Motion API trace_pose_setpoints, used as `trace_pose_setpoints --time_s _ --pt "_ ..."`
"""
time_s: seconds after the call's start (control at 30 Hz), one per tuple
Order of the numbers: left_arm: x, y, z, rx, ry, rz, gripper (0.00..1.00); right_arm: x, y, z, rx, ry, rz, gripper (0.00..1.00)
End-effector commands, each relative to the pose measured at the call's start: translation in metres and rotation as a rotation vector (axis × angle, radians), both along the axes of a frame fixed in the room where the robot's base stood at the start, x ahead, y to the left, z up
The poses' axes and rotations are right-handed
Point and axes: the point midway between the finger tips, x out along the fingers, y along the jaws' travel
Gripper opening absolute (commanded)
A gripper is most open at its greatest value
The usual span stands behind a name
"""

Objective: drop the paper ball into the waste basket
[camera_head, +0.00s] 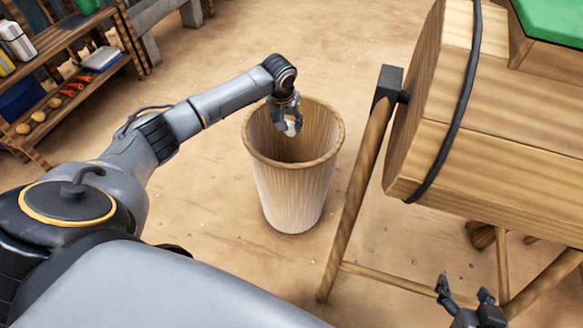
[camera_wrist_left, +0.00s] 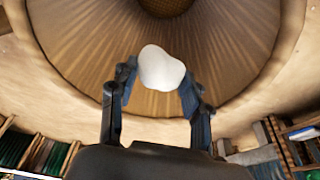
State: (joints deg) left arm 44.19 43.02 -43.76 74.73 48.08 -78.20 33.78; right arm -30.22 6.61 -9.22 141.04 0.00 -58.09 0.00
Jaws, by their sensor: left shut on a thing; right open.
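The white paper ball (camera_head: 291,128) is held between the fingertips of my left gripper (camera_head: 287,118). In the left wrist view the ball (camera_wrist_left: 161,68) sits between the two fingers of the left gripper (camera_wrist_left: 160,88), with the basket's inside behind it. The wooden waste basket (camera_head: 290,195) stands upright on the floor, and its open mouth lies below the left gripper; its rim and inner wall (camera_wrist_left: 225,45) fill much of the wrist view. My right gripper (camera_head: 467,298) is open and empty at the lower right of the head view.
A large wooden drum (camera_head: 500,110) on a wooden stand (camera_head: 350,200) is right of the basket. A shelf (camera_head: 60,45) with several goods stands at the upper left. The sandy floor (camera_head: 210,215) around the basket is mostly clear.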

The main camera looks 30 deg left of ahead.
Motion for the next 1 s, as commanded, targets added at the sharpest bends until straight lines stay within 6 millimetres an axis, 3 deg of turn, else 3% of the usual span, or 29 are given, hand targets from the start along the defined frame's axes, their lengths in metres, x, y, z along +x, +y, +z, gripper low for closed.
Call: trace_pose_setpoints --time_s 0.13,0.17,0.2,0.3,0.67,0.77,1.0 --pt "0.000 0.000 0.000 0.000 0.000 0.000 0.35 0.000 0.000 0.000 0.000 0.000 0.000 0.65" --pt "0.000 0.000 0.000 0.000 0.000 0.000 0.52 0.000 0.000 0.000 0.000 0.000 0.000 0.65" --pt "0.000 0.000 0.000 0.000 0.000 0.000 0.60 0.000 0.000 0.000 0.000 0.001 0.000 0.65" --pt "0.000 0.000 0.000 0.000 0.000 0.000 0.74 0.000 0.000 0.000 0.000 0.001 0.000 0.65" --pt "-0.001 0.000 0.005 -0.001 -0.001 0.000 0.74 0.000 0.000 0.000 0.000 0.001 0.000 0.65" --pt "-0.003 -0.001 0.016 0.000 -0.003 0.000 0.74 0.000 0.000 0.000 0.000 0.001 0.000 0.65" --pt "-0.016 -0.004 0.065 0.000 -0.005 0.000 0.74 0.000 0.000 0.000 0.000 0.001 0.000 0.65"
